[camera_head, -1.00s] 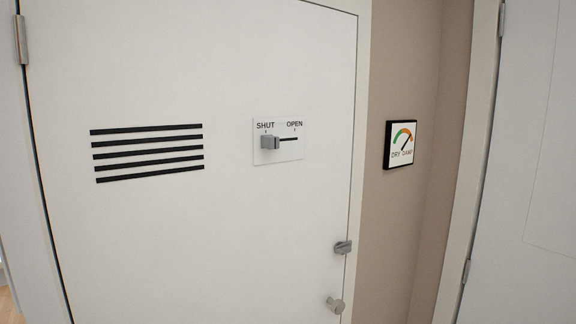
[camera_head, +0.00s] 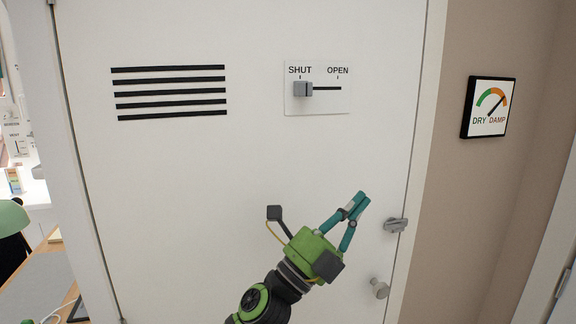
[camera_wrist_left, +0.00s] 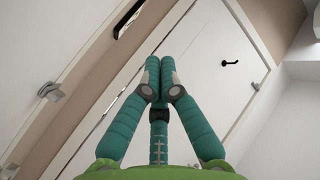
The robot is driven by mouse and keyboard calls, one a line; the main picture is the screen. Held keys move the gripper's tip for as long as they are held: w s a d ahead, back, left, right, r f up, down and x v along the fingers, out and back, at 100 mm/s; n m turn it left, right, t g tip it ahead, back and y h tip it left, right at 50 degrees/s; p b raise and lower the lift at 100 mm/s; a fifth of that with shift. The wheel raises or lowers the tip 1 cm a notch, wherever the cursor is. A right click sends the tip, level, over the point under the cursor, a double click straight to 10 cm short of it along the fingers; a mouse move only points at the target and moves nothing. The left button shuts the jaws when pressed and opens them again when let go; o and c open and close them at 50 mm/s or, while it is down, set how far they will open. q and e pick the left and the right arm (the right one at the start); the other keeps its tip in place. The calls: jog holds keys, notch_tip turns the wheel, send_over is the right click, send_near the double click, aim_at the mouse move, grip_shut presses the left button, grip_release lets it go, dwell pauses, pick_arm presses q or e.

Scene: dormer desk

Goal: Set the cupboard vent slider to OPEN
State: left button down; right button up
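The vent slider's grey knob (camera_head: 303,89) sits at the left end of its black slot, under the word SHUT. Its white plate (camera_head: 318,105) is on the white cupboard door (camera_head: 200,200), with OPEN printed at the right end. My left gripper (camera_head: 362,198) is in front of the door, below and right of the slider plate and apart from it. Its teal fingers are together with nothing seen between them; the left wrist view also shows the fingertips (camera_wrist_left: 160,62) meeting. The slider is not seen in the left wrist view. My right gripper is in neither view.
Black vent slots (camera_head: 170,92) lie left of the slider. A grey latch (camera_head: 396,225) and a round knob (camera_head: 379,288) stick out at the door's right edge, close to my left gripper. A DRY/DAMP gauge (camera_head: 488,107) hangs on the beige wall.

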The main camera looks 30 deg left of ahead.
pick_arm(q)
jog(key=s+d+r+m+g+h, duration=0.55)
jog(key=m+g, duration=0.35)
jog(key=m, duration=0.5)
jog(key=s+d+r+m+g+h, duration=0.4)
jog(key=s+m+g, duration=0.35)
jog(key=m, duration=0.65)
jog(key=s+a+r+t+y, duration=0.2)
jog(key=a+r+t+y, duration=0.3)
jog(key=a+y, duration=0.7)
jog(key=s+a+r+t+y, duration=0.1)
jog(key=a+r+t+y, duration=0.2)
jog(key=a+t+y, duration=0.55)
jog(key=g+y+p, duration=0.1)
jog(key=g+y, duration=0.1)
jog(key=y, duration=0.1)
send_near(294, 92)
jog(key=shift+n, duration=0.4)
jog(key=w+a, duration=0.1)
jog(key=a, duration=0.1)
jog(key=w+a, duration=0.1)
jog(key=shift+w+a+r, duration=0.15)
jog(key=shift+w+a, duration=0.2)
jog(key=shift+w, duration=0.05)
jog(key=shift+w+d+p, duration=1.1)
jog(key=shift+w+d, duration=0.25)
jog(key=shift+a, duration=0.1)
